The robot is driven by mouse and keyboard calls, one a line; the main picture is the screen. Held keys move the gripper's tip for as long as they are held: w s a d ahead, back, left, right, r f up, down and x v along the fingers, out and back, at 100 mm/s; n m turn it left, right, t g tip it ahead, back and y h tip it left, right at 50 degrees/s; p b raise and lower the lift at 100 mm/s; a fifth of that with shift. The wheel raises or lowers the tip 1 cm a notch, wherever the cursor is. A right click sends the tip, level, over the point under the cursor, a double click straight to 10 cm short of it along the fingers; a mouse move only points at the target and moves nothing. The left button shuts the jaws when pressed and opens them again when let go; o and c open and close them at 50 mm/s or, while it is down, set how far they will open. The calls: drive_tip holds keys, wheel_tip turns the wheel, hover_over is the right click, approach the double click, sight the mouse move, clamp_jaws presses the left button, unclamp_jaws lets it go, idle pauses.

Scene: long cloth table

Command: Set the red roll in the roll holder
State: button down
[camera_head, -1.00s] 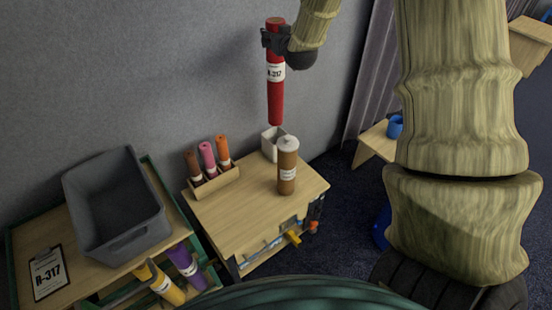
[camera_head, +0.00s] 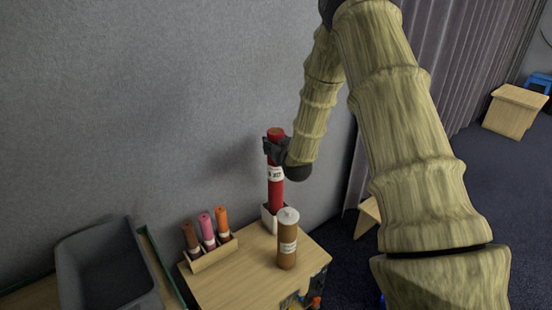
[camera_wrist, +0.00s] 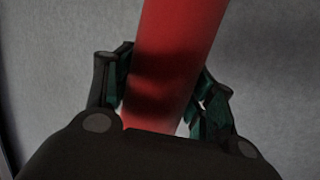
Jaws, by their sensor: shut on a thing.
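The red roll (camera_head: 275,196) with a white label stands upright against the grey wall. My gripper (camera_head: 275,151) is shut on its upper part. In the wrist view the red roll (camera_wrist: 172,65) runs between the two fingers of my gripper (camera_wrist: 163,88). A small white square holder (camera_head: 266,218) stands at the back of the wooden cabinet. The roll's lower end meets the holder's opening and looks to be inside its rim; how deep is hidden. A brown roll with a pale cap (camera_head: 287,243) stands in front and covers part of the holder.
A wooden rack (camera_head: 214,255) with brown, pink and orange rolls sits left on the cabinet top (camera_head: 235,285). A grey bin (camera_head: 78,250) stands further left. A curtain (camera_head: 440,60) hangs at the right. The cabinet top's front left is clear.

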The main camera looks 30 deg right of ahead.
wheel_tip(320, 180, down, 6)
idle(0.7)
drive_tip(key=shift+f, duration=0.15)
drive_tip(key=c, duration=0.5)
unclamp_jaws()
drive_tip(key=v, duration=1.2)
drive_tip(key=shift+b, duration=0.3)
